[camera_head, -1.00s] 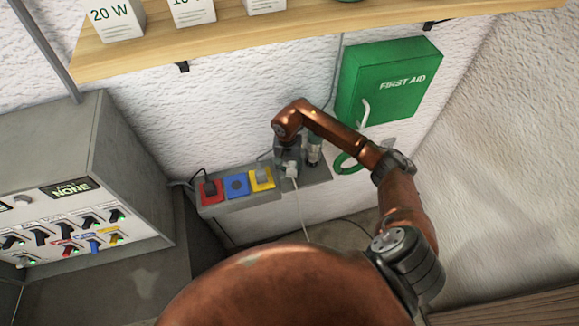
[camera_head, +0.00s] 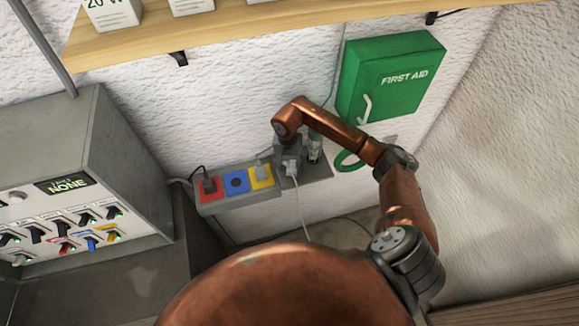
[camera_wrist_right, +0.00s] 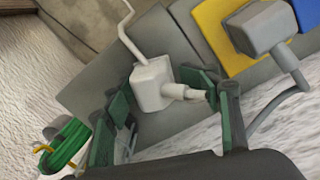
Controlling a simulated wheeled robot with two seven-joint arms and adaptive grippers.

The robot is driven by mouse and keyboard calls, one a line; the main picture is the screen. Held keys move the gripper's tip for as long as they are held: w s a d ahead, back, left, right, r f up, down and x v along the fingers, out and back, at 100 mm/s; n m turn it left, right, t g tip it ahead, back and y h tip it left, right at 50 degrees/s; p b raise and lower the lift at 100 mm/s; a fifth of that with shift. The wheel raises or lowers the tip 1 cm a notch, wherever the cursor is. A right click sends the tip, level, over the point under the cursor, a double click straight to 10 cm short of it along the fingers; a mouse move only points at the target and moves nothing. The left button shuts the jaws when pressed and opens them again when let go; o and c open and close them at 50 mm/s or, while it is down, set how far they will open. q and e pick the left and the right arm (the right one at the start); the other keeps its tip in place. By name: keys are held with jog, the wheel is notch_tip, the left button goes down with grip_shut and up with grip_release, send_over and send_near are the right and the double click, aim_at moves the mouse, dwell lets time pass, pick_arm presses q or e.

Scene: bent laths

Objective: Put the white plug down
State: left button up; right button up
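The white plug (camera_head: 291,168) is at the grey ledge's right part, with its white cord hanging down in front. In the right wrist view the plug (camera_wrist_right: 152,86) lies between the green-padded fingers of my right gripper (camera_wrist_right: 165,100). The fingers stand apart, with a narrow gap visible beside the plug's body, so the gripper looks open around it. In the head view my right gripper (camera_head: 289,152) is small and partly hides the plug's top. Whether the plug's underside touches the ledge is hidden. My left gripper is not in view.
Red (camera_head: 209,187), blue (camera_head: 236,182) and yellow (camera_head: 261,176) sockets sit left of the plug; red and yellow hold plugs. A green first aid box (camera_head: 390,76) hangs above right. A switch cabinet (camera_head: 65,200) stands left. A wooden shelf (camera_head: 300,22) runs above.

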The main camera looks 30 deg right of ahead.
aim_at(288, 164)
jog(key=shift+o, duration=1)
jog(key=shift+r+p, duration=0.5)
jog(key=shift+p, duration=0.2)
notch_tip(288, 164, up, 12)
jog(key=b, duration=0.3)
jog(key=shift+w+a+b, duration=0.15)
jog(key=shift+a+b, duration=0.1)
jog(key=shift+b, duration=0.15)
